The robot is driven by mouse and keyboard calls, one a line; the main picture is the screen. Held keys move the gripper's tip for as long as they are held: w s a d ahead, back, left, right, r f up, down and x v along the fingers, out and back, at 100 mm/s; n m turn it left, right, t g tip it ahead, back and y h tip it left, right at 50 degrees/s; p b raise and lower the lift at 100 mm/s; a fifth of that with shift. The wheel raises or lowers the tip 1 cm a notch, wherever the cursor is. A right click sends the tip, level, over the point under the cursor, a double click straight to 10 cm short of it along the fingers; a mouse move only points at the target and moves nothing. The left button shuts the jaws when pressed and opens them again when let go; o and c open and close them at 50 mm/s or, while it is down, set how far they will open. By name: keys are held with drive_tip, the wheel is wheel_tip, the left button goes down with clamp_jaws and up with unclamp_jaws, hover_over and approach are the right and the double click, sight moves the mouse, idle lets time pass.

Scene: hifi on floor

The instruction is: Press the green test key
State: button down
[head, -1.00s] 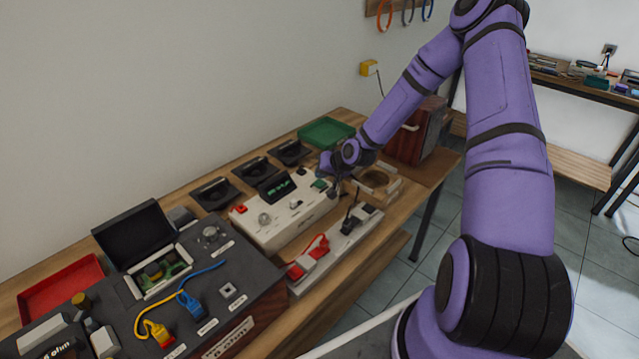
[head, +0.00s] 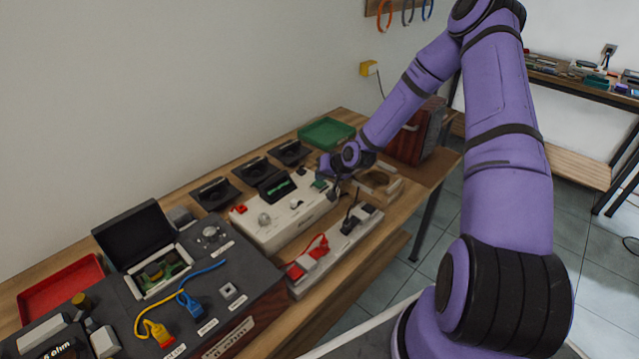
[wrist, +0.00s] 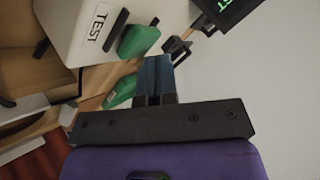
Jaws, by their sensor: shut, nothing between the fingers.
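The green test key (head: 320,184) is on the right end of the top of a white instrument box (head: 287,219). In the wrist view the green key (wrist: 138,41) stands out from the box face beside a "TEST" label (wrist: 97,27). My gripper (head: 334,193) is shut and empty, close to the key in the head view. In the wrist view the closed fingertips (wrist: 155,61) are just beside the key's near edge. I cannot tell whether they touch it. A small dark screen (head: 277,186) on the box shows green characters, too small to read in the head view.
A red key (head: 240,209) and a round knob (head: 264,219) are on the same box. A power strip (head: 335,249) with plugs lies in front. A wooden holder (head: 378,186) stands right of the gripper, and a green tray (head: 327,132) behind. Black stands line the back.

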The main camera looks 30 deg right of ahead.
drive_tip(key=shift+f, duration=0.55)
idle(0.5)
idle(0.4)
drive_tip(key=shift+r, duration=1.1)
drive_tip(key=shift+r, duration=2.4)
